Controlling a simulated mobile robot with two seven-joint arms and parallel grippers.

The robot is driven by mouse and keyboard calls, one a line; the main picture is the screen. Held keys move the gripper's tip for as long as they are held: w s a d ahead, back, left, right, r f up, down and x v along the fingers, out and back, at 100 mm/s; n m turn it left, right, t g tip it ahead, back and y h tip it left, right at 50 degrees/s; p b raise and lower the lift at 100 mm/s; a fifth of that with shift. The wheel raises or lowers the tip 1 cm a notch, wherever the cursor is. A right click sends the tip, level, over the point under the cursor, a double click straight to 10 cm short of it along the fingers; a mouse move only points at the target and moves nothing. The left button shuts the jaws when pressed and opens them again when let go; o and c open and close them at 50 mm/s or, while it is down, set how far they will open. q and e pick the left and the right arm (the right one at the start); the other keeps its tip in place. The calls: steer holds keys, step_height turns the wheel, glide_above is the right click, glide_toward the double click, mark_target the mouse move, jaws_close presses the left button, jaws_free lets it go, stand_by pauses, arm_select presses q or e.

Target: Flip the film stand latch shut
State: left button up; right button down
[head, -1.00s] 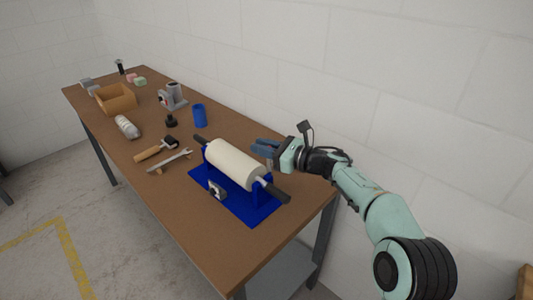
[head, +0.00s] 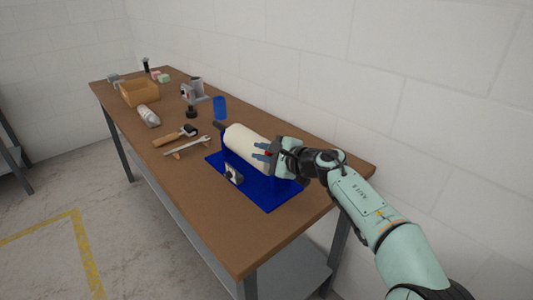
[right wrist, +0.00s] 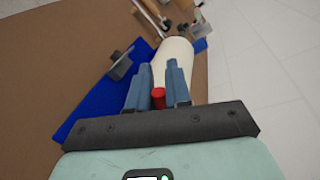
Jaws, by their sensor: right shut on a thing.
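The film stand (head: 272,192) is a blue base with a cream roll (head: 248,145) lying across it. My right gripper (head: 264,151) is at the near right end of the roll, on its wall side, and covers that end of the stand. In the right wrist view, a short red piece (right wrist: 158,98), which looks like the latch's tip, sits between the blue fingers (right wrist: 157,88). The gripper is shut on it. The rest of the latch is hidden by the fingers, so I cannot tell its angle. My left gripper is not in view.
A small grey-and-black fitting (head: 233,174) stands on the base's front side. A wrench (head: 192,146), a wooden-handled tool (head: 174,136), a blue cup (head: 220,107) and a cardboard box (head: 140,92) lie farther along the table (head: 215,222). The front right corner is clear.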

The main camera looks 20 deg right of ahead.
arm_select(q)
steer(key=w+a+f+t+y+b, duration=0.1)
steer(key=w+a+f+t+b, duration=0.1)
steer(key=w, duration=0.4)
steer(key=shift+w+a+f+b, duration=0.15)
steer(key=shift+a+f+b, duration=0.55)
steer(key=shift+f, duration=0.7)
arm_select(e)
steer(key=shift+s+a+f+n+t+h, duration=0.15)
steer(key=shift+f+n+h, duration=0.1)
steer(key=shift+f+n, duration=0.4)
steer(key=shift+a+f+n+t+h, duration=0.1)
steer(key=shift+a+f+n+h, duration=0.15)
steer(key=shift+f+n, duration=0.4)
steer(key=shift+s+a+f+n+t+h, duration=0.1)
steer(key=shift+f+n+h, duration=0.2)
steer(key=shift+f+n, duration=0.35)
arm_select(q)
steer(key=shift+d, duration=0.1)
arm_select(e)
steer(key=c, duration=1.1)
jaws_free()
